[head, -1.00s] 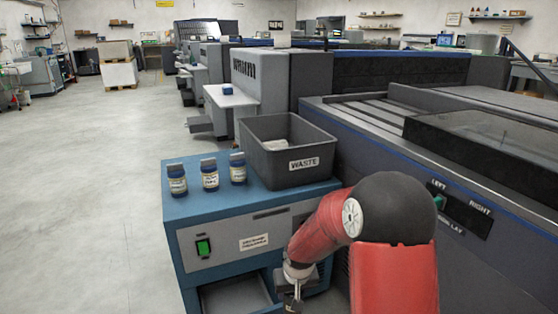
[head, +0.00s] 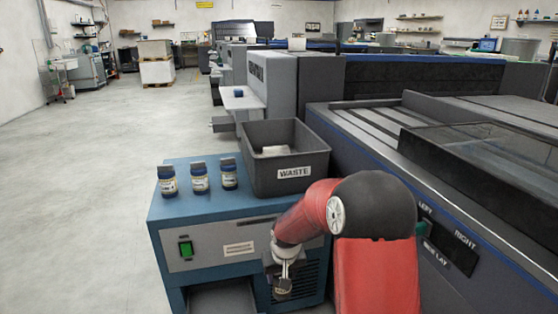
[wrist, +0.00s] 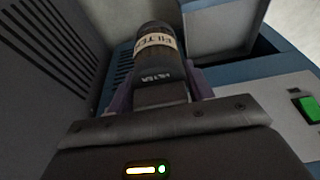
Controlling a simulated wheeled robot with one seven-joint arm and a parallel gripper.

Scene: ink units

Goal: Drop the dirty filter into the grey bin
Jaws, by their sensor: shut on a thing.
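My gripper (head: 284,272) is in front of the blue cabinet's right part, near the vent slats and right of the open drawer. It is shut on the dirty filter (head: 282,288), a dark cylinder. In the wrist view, the filter (wrist: 158,62) has a cream band reading FILTER and sits between the purple fingers of my gripper (wrist: 160,90). The grey bin (head: 262,178), marked WASTE, stands on the cabinet top, above and behind my gripper. A pale item lies inside it. The bin's floor is mostly hidden.
Several things crowd here. The drawer (head: 222,300) is open at the lower front. A large grey press (head: 450,170) flanks the right. Open floor (head: 80,200) lies left.

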